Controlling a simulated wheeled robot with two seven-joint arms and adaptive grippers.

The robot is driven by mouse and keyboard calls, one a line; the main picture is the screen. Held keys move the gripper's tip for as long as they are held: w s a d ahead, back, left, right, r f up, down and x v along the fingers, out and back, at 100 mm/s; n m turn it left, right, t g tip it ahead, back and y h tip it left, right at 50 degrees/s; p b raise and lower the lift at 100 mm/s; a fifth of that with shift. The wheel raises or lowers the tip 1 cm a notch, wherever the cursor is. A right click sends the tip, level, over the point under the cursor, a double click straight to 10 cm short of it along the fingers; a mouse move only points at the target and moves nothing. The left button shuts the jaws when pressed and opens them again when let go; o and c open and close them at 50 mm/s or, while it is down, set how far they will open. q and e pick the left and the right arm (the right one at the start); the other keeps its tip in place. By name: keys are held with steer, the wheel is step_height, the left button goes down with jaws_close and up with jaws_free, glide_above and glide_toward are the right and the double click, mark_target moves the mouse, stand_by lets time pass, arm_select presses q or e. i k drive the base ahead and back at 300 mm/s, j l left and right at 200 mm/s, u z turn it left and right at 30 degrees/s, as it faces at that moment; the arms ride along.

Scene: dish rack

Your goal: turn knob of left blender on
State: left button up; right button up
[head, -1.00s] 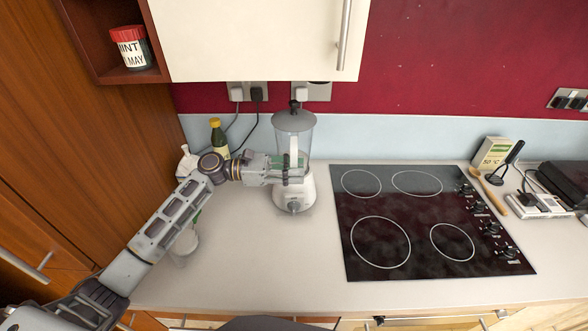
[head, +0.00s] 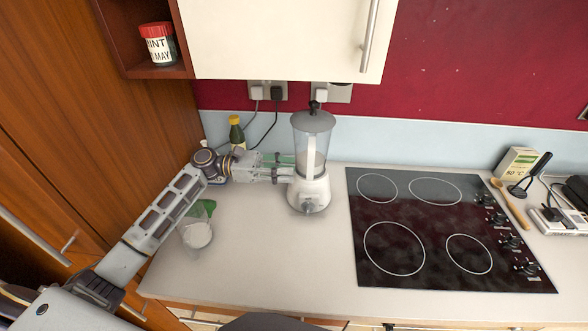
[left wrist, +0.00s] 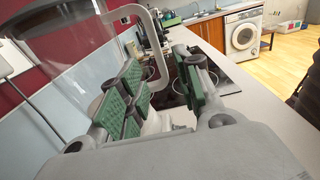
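The blender has a clear jug (head: 306,150) with a grey lid and a white base (head: 300,188), upright on the counter. Its round grey knob (head: 308,207) is low on the front of the base. My left gripper (head: 284,168) is at the left side of the blender, around where jug meets base and above knob height. In the left wrist view the green-padded fingers are apart, with the jug's white handle (left wrist: 157,45) seen beyond the gap. I cannot tell whether a finger touches the blender. The knob does not show clearly there. My right gripper is not in view.
A black hob (head: 400,270) lies right of the blender. A green bottle (head: 236,130) is behind my left wrist. The counter in front of the blender is clear.

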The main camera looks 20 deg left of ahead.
mark_target(307, 207)
steer(key=k, duration=1.5)
